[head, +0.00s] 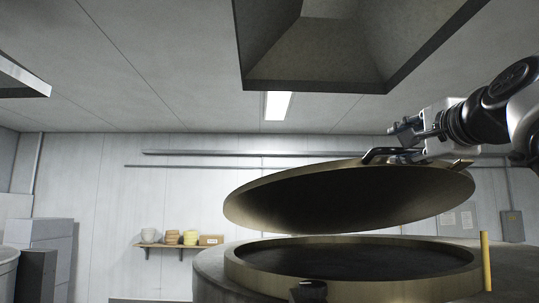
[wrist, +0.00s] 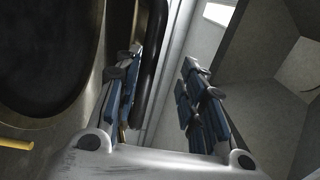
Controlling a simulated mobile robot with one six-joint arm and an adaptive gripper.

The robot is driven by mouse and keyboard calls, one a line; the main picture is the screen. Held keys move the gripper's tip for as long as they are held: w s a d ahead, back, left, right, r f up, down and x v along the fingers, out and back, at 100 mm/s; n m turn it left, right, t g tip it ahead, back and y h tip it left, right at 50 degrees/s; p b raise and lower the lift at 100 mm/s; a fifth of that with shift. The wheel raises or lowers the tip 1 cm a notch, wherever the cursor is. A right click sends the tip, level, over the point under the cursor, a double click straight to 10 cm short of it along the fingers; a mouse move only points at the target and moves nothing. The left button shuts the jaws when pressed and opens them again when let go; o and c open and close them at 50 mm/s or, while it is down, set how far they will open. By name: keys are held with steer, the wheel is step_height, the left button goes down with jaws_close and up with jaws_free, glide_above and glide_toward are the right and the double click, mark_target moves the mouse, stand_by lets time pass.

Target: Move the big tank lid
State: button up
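The big tank lid (head: 345,198) is a round brass-coloured disc, tilted and raised above the round tank opening, with its dark underside showing. A black bar handle (head: 374,154) stands on its upper side; it also shows in the wrist view (wrist: 151,65). The tank (head: 350,290) has a brass rim around a dark inside. My gripper (head: 402,138) is at the lid's top beside the handle. In the wrist view its fingers (wrist: 161,60) are apart. The handle lies near the left finger, with a clear gap to the right finger. Contact with the left finger cannot be told.
A large grey hood (head: 340,60) hangs overhead. A yellow post (head: 486,262) stands at the tank's right. A wall shelf (head: 180,245) with several containers is behind, at left. Grey boxes (head: 50,250) stand far left. The space left of the lid is clear.

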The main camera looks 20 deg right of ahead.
steer(key=shift+s+a+r, duration=0.1)
steer(key=shift+s+r, duration=0.05)
steer(key=shift+r, duration=0.55)
steer(key=shift+s+a+r, duration=0.1)
steer(key=shift+r, duration=0.55)
steer(key=shift+s, duration=0.15)
steer(key=r+v, duration=0.1)
steer(key=v, duration=0.8)
steer(key=r+v, duration=0.2)
steer(key=v, duration=0.8)
steer(key=shift+s+a+r, duration=0.2)
steer(key=shift+s+r, duration=0.1)
steer(key=shift+s, duration=0.1)
stand_by(0.4)
